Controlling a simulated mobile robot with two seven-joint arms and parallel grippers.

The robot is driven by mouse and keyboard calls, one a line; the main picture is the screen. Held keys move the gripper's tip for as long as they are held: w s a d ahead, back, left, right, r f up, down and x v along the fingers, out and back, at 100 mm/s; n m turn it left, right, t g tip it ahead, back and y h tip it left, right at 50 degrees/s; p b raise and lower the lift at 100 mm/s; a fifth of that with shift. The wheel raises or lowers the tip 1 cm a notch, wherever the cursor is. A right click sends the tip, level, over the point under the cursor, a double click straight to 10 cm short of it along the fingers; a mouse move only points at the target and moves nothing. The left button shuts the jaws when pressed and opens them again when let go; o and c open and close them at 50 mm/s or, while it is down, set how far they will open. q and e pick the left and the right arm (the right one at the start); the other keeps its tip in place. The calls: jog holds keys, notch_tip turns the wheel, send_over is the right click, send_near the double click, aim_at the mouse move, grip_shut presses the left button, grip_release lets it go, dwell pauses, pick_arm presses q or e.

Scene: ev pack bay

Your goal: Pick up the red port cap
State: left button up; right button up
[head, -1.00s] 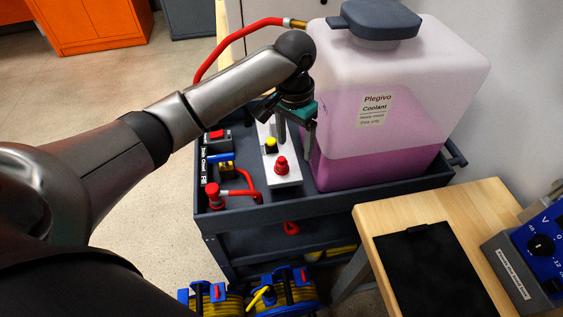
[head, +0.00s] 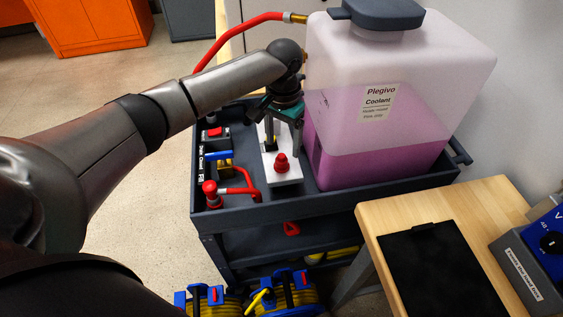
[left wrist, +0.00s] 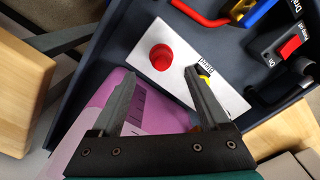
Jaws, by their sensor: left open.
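The red port cap (head: 281,163) stands on a long white block (head: 289,176) in the dark cart. In the left wrist view, the red cap (left wrist: 162,57) shows from above, just beyond the gap between the fingertips. My left gripper (head: 284,143) is open and empty over the block, behind the red cap in the head view. Its two fingers also show apart in the left wrist view (left wrist: 160,74). A yellow cap (left wrist: 205,80) on the same block is mostly hidden by one finger. My right gripper is not in view.
A large coolant jug (head: 400,110) stands close right of the block. Left of it are a red hose fitting (head: 211,192), a blue-handled valve (head: 219,155) and a red switch (head: 215,132). The cart has a raised rim (head: 255,213). A wooden table (head: 480,210) is at right.

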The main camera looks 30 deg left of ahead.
aim_at(282, 154)
pick_arm(q)
notch_tip(282, 154, down, 4)
jog(key=shift+w+a+b, duration=0.1)
jog(key=shift+a+b, duration=0.05)
jog(key=shift+b, duration=0.75)
jog(key=shift+f, duration=0.7)
jog(key=shift+r, duration=0.1)
jog(key=c, duration=0.7)
grip_shut()
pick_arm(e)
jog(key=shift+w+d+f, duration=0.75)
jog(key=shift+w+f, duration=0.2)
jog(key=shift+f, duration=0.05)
